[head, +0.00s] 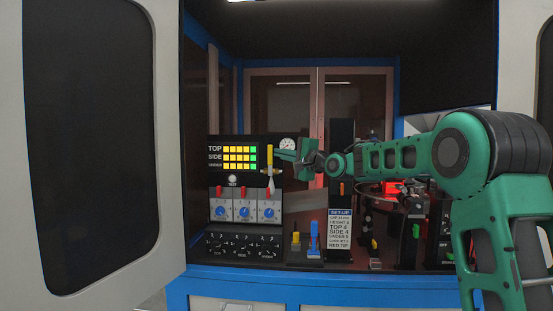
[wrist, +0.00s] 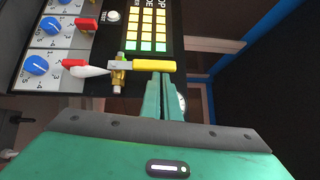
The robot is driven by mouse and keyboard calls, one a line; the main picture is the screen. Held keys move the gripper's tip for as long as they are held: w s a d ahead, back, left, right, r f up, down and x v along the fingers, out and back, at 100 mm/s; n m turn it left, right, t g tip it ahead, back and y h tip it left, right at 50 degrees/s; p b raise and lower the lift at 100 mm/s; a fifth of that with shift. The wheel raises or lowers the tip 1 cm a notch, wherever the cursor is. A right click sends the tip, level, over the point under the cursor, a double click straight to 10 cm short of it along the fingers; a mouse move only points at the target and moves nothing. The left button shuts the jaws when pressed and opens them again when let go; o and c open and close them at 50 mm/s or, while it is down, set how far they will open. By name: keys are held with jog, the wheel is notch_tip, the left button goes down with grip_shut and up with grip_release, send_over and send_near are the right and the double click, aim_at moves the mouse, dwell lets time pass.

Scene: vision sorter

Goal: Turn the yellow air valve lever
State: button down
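The yellow air valve lever (head: 270,156) stands upright on its brass valve at the right edge of the control panel in the head view. In the wrist view the lever (wrist: 154,66) lies across the picture, with its brass valve body (wrist: 118,75) at its left end. My gripper (head: 279,155) is just right of the lever in the head view. In the wrist view my gripper's green fingertips (wrist: 161,77) are together, right by the lever's handle. The lever is not between them. I cannot tell whether they touch it.
A panel of lit indicators (head: 240,156) is left of the lever, with blue dials and red switches (head: 243,205) below. A round gauge (head: 287,144) is behind my gripper. A set-up sign (head: 340,228) and small coloured levers stand lower right. A cabinet door (head: 95,150) is at left.

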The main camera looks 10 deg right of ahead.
jog(key=shift+s+a+r, duration=0.1)
jog(key=shift+a, duration=0.3)
